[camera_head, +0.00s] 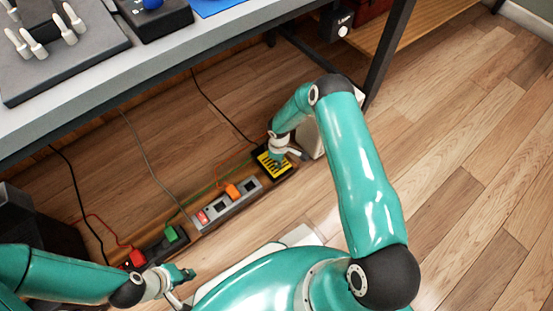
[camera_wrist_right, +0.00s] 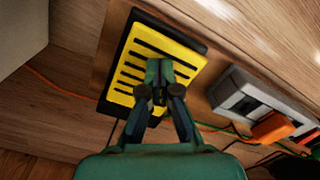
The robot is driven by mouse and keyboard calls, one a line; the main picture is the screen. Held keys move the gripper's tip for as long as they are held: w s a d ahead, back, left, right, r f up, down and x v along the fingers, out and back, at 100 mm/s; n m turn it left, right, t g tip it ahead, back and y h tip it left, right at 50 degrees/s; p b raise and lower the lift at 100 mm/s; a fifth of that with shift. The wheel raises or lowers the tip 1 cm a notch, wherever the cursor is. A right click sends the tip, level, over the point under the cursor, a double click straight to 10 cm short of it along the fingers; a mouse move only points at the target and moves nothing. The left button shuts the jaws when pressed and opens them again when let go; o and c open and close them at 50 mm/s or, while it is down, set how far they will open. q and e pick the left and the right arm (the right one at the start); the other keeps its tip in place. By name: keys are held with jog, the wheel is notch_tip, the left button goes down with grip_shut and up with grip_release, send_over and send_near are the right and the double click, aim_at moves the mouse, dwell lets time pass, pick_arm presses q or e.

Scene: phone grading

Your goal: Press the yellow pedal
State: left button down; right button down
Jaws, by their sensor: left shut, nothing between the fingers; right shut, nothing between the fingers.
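The yellow pedal (camera_head: 268,166) lies on the floor under the table; it has black stripes and a black base. It fills the middle of the right wrist view (camera_wrist_right: 140,72). My right gripper (camera_head: 280,155) is shut and empty, right over the pedal. In the right wrist view its fingertips (camera_wrist_right: 158,75) cover the pedal's lower middle; I cannot tell whether they touch it. My left gripper (camera_head: 184,274) is shut and empty, low at the left, near the floor and apart from the pedal.
A grey power strip (camera_head: 228,204) with an orange plug (camera_head: 232,190) lies beside the pedal. A black strip with a green plug (camera_head: 171,234) and a red plug (camera_head: 136,258) is further left. Cables trail on the floor. The table edge (camera_head: 170,62) hangs above; the wood floor at right is clear.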

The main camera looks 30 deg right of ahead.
jog(key=shift+r, duration=0.2)
notch_tip(320, 180, up, 8)
jog(key=p, duration=0.5)
jog(key=shift+f, duration=0.15)
dwell(0.4)
